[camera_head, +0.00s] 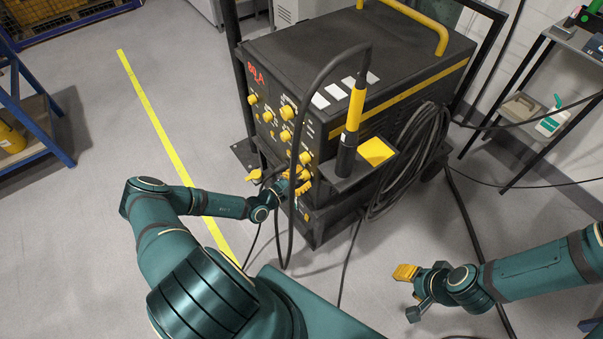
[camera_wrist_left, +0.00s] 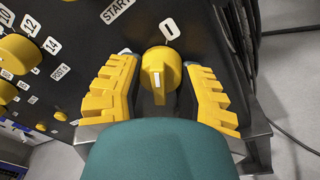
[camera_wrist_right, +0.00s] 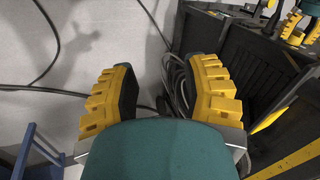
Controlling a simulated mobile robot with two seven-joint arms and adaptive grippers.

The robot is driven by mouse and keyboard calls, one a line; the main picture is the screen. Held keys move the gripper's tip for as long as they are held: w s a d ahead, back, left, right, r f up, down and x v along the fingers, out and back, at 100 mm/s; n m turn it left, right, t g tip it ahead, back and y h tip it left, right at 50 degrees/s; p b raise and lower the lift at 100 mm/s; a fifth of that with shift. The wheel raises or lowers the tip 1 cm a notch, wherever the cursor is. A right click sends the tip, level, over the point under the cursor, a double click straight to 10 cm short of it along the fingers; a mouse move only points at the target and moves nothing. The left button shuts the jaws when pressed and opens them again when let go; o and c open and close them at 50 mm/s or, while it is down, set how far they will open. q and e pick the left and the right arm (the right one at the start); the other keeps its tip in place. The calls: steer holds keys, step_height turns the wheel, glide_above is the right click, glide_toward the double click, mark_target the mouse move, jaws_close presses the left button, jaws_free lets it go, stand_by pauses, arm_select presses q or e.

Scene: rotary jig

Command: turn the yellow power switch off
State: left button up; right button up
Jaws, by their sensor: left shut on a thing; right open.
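The yellow power switch (camera_wrist_left: 160,72) is a round knob with a raised grip bar and a pale mark, on the dark front panel of the welding machine (camera_head: 345,60). My left gripper (camera_head: 298,184) is at the lower front panel, shut on the switch, one yellow finger on each side. In the head view the gripper hides the switch. My right gripper (camera_head: 406,274) is open and empty, over the floor right of the machine.
Other yellow knobs (camera_head: 287,112) sit higher on the panel. A black cable (camera_head: 293,150) hangs in front of the panel near my left gripper. A coiled cable (camera_head: 408,155) hangs on the machine's right side. A shelf (camera_head: 545,115) stands at the right; the floor between is mostly clear.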

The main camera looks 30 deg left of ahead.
arm_select(q)
steer(key=n+p, duration=0.1)
steer(key=n, duration=0.1)
steer(key=shift+d+r+n+p, duration=0.1)
steer(key=shift+r+n+p, duration=0.05)
steer(key=shift+n+p, duration=0.2)
steer(key=n, duration=0.3)
steer(key=shift+g+p, duration=0.35)
steer(key=shift+g, duration=0.05)
steer(key=n+h, duration=0.1)
steer(key=n, duration=0.2)
steer(key=shift+d+n, duration=0.1)
steer(key=shift+n, duration=0.25)
steer(key=shift+n+g+h+b, duration=0.4)
steer(key=shift+n+b, duration=0.2)
steer(key=shift+n, duration=1.7)
arm_select(e)
steer(key=shift+w+r, duration=0.35)
steer(key=shift+r, duration=0.5)
arm_select(q)
steer(key=shift+d, duration=0.1)
steer(key=o, duration=1.2)
arm_select(e)
steer(key=shift+d, duration=0.1)
